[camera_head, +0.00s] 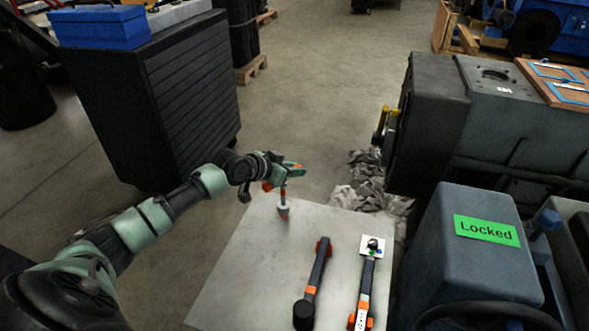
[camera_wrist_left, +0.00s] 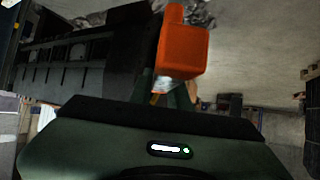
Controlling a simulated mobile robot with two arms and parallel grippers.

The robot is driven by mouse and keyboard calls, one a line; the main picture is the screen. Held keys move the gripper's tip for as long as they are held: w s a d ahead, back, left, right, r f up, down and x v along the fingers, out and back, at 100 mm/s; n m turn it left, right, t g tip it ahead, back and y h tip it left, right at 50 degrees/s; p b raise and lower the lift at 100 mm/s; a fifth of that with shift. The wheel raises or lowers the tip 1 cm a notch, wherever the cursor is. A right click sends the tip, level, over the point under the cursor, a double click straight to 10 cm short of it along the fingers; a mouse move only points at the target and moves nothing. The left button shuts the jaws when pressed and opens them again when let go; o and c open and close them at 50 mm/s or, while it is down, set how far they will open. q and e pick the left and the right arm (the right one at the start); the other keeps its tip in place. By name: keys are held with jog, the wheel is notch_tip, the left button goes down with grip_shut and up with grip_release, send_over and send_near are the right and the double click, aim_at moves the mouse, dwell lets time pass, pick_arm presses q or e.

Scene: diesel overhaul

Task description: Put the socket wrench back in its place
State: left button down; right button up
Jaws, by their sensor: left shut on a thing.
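My left gripper (camera_head: 289,174) is above the far left corner of the grey table, shut on an upright tool with an orange upper part and a pale lower end (camera_head: 283,207). This tool seems to be the socket wrench, though its shape is partly hidden by the gripper. Its orange part also shows large in the left wrist view (camera_wrist_left: 182,52), in front of the gripper. I cannot tell whether its lower end touches the table. My right gripper is not in view.
On the grey table (camera_head: 240,270) lie a black-and-orange tool (camera_head: 317,272) and a second one with a white label (camera_head: 365,290). A blue-grey unit with a green "Locked" sign (camera_head: 487,231) stands at the right. Crumpled rags (camera_head: 372,180) lie beyond the table. A dark cabinet (camera_head: 165,100) stands behind.

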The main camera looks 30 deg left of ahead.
pick_arm(q)
jog(key=shift+f+b, duration=0.3)
jog(key=shift+f, duration=0.3)
jog(key=shift+a+f+b, duration=0.2)
jog(key=shift+f+b, duration=0.1)
jog(key=shift+f, duration=0.2)
jog(key=c, duration=1.3)
grip_release()
jog(key=shift+s, duration=0.1)
jog(key=shift+o, duration=0.2)
jog(key=shift+f, duration=0.1)
jog(key=o, duration=0.6)
